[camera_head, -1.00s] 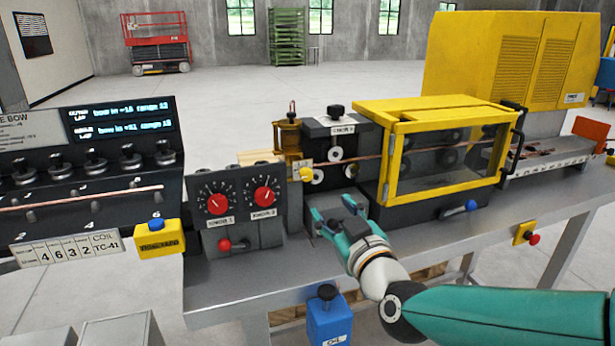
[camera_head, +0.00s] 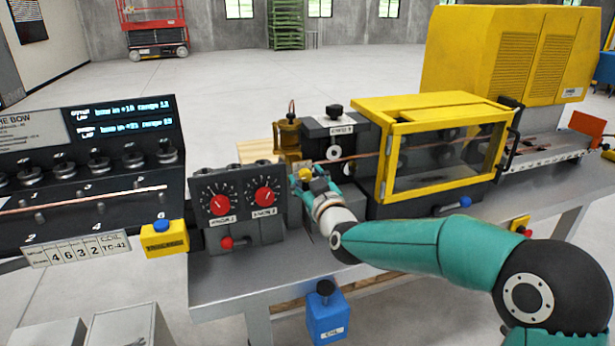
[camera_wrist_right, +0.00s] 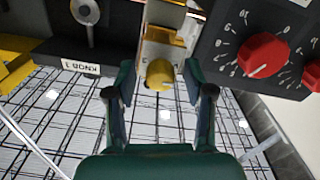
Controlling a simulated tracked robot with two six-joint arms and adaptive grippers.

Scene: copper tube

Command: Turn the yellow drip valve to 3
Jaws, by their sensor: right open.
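The yellow drip valve (camera_wrist_right: 160,75) is a small round yellow knob on the front of a pale block with a brass part. In the right wrist view it sits between the two fingertips of my right gripper (camera_wrist_right: 160,88), which is open around it. I cannot tell whether the fingers touch it. In the head view the valve (camera_head: 305,174) shows just beyond my right gripper (camera_head: 308,184), partly hidden by it. The scale numbers on the valve are not readable. My left gripper is not in view.
A black panel with two red knobs (camera_head: 264,197) stands just left of the valve. A clear-sided yellow guard box (camera_head: 440,160) stands to the right. A copper tube (camera_head: 360,156) runs behind my gripper. A blue oil can (camera_head: 327,314) hangs at the bench's front.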

